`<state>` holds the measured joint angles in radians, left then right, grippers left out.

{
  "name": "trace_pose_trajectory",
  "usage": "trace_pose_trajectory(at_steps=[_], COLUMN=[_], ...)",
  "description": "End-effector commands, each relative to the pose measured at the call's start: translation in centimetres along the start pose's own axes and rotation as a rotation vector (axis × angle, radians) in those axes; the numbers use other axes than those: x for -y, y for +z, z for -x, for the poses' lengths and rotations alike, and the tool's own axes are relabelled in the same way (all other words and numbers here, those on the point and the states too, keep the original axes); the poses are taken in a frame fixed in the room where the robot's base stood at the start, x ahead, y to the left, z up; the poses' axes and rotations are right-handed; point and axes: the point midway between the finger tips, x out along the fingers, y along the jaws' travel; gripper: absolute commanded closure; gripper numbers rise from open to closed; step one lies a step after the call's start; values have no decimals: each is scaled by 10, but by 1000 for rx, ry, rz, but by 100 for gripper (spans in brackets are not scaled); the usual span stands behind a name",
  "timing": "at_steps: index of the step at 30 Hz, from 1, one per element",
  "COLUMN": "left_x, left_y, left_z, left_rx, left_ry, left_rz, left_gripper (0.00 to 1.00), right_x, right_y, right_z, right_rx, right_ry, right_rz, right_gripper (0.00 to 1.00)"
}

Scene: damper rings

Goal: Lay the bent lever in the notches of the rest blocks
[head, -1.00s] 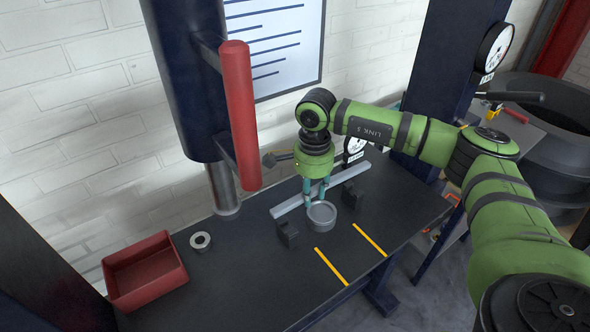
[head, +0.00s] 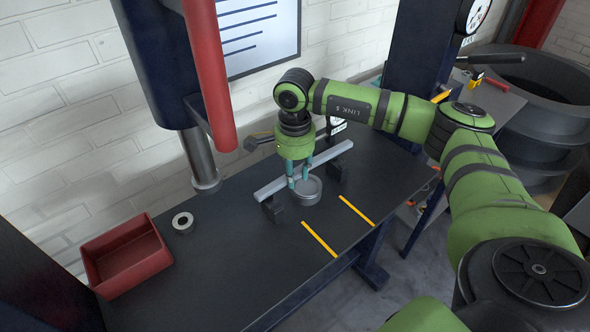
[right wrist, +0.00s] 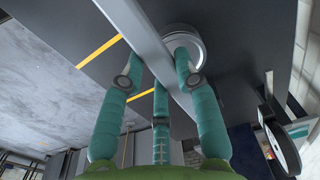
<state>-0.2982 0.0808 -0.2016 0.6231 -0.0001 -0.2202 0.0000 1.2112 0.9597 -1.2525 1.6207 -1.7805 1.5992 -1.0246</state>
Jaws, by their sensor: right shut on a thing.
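The lever is a long grey bar (head: 270,188), seen across the back of the bench in the head view; any bend is hard to make out. My right gripper (head: 298,184) points down and is shut on the lever near its middle. In the right wrist view the lever (right wrist: 150,40) runs between my right fingers (right wrist: 157,82). Two small black rest blocks stand on the bench, the left one (head: 272,209) and the right one (head: 334,173). The lever passes just behind or above both; I cannot tell whether it touches them. Their notches are too small to see. My left gripper is out of view.
A round grey cup-like part (head: 309,193) stands between the blocks, close to my fingers. A pale ring (head: 183,222) and a red tray (head: 128,278) are at left. A red-handled column (head: 208,75) rises behind. The bench front around the yellow stripes (head: 320,240) is clear.

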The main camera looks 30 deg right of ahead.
Motion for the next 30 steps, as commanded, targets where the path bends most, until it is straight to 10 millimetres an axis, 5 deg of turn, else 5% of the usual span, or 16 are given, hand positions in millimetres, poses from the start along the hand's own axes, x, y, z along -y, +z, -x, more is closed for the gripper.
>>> trace_pose_trajectory(at_steps=[17,23,30], left_x=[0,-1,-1], left_y=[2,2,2], left_z=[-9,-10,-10], left_rx=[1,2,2], left_ry=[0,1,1], left_rz=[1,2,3], left_gripper=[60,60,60], right_x=[0,-14,-48], right_y=[6,42,96], right_z=[-7,5,24], right_rx=[3,13,16], right_ry=[-6,-11,-17], right_rz=[49,373,950], right_gripper=[100,100,100])
